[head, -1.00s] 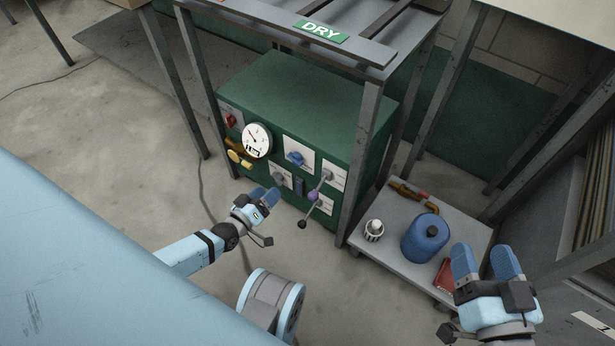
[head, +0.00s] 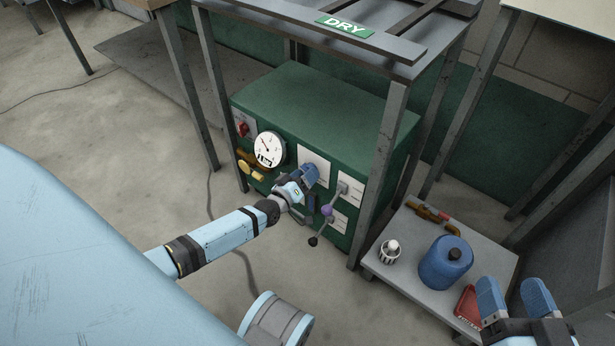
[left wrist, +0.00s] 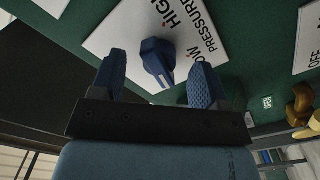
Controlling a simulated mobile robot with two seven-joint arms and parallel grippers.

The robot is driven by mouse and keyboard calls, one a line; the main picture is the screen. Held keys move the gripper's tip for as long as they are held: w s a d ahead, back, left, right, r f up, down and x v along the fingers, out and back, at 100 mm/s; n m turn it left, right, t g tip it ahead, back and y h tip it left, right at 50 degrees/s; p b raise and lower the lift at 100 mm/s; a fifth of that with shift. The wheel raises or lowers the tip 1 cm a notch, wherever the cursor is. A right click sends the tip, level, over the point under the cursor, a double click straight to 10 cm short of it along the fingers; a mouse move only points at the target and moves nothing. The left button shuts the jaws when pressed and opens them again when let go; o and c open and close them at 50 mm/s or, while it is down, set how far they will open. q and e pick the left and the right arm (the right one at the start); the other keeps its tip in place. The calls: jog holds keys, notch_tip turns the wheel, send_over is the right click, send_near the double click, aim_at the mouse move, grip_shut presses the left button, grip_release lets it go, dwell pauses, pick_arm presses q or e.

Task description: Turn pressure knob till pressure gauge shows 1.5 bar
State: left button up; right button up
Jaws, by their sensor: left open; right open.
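The pressure gauge (head: 269,150) is a white round dial on the front of the green machine; its needle shows but the reading is too small to tell. The pressure knob (left wrist: 157,62) is blue, on a white plate (left wrist: 120,32) marked HIGH and LOW PRESSURE. My right gripper (head: 513,288) is open and empty at lower right.
A lever with a purple ball (head: 327,210) sits just right of my left gripper. A red switch (head: 243,128) and brass valve (head: 250,168) lie left. A rack with a DRY sign (head: 345,26) stands over the machine. A low cart (head: 398,268) holds a blue canister (head: 446,262).

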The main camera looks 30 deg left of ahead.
pick_arm(q)
jog(key=shift+w, duration=0.65)
pick_arm(e)
jog(key=shift+w, duration=0.15)
pick_arm(q)
jog(key=c, duration=1)
pick_arm(e)
jog(key=shift+d+r, duration=0.1)
pick_arm(q)
jog(key=shift+r+m+p, duration=0.15)
jog(key=shift+m+p, duration=0.15)
jog(key=shift+m, duration=0.1)
pick_arm(e)
jog(key=shift+r, duration=0.2)
pick_arm(q)
jog(key=shift+m+p, duration=1.05)
jog(key=shift+m, duration=0.15)
jog(key=shift+m+p, duration=0.85)
jog(key=shift+m, duration=0.65)
pick_arm(e)
jog(key=shift+s+a+r+m+t, duration=0.15)
jog(key=shift+s+r+m, duration=0.1)
jog(key=shift+r, duration=0.25)
jog(key=shift+s+r+m+t, duration=0.1)
jog(key=shift+r+m, duration=0.1)
jog(key=shift+r, duration=0.25)
jog(key=shift+s+a+r+m+t, duration=0.15)
jog(key=shift+s+r+m, duration=0.1)
jog(key=shift+r, duration=0.25)
